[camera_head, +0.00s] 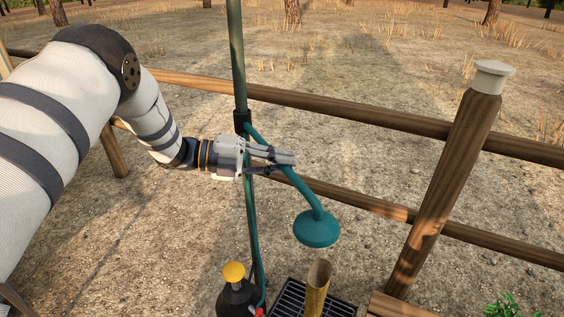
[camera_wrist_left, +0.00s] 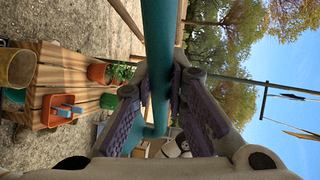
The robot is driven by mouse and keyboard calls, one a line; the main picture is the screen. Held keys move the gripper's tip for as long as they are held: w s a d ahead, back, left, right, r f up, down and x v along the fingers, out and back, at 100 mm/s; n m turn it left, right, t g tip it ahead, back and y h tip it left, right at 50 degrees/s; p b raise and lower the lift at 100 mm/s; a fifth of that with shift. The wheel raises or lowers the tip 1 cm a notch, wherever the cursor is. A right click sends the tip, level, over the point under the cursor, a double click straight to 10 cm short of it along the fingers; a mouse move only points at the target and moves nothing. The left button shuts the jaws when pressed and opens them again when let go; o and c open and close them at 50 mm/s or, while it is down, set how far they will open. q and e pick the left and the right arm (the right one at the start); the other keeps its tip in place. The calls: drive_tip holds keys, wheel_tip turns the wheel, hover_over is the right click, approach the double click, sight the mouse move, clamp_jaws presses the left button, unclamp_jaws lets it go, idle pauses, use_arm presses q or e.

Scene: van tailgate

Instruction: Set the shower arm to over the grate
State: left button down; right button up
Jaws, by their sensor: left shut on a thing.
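The teal shower arm (camera_head: 302,189) comes off the upright green pole (camera_head: 238,60) and slopes down to the right. It ends in a round teal shower head (camera_head: 317,228). In the head view the head hangs above the area of the dark grate (camera_head: 290,299); I cannot tell whether it is centred over it. My left gripper (camera_head: 287,160) is shut on the shower arm near the pole. In the left wrist view the arm's tube (camera_wrist_left: 158,50) runs between the purple-padded fingers (camera_wrist_left: 161,100). My right gripper is not in view.
A tan tube-like object (camera_head: 316,285) stands at the grate. A dark bottle with a yellow top (camera_head: 234,273) is left of it. A wooden rail fence (camera_head: 340,113) and capped post (camera_head: 445,170) stand behind. A bench with pots (camera_wrist_left: 50,85) shows in the wrist view.

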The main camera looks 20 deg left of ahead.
use_arm(q)
drive_tip(key=c, duration=1.6)
unclamp_jaws()
drive_tip(key=shift+o, duration=0.2)
drive_tip(key=shift+a, duration=0.1)
drive_tip(key=v, duration=1.2)
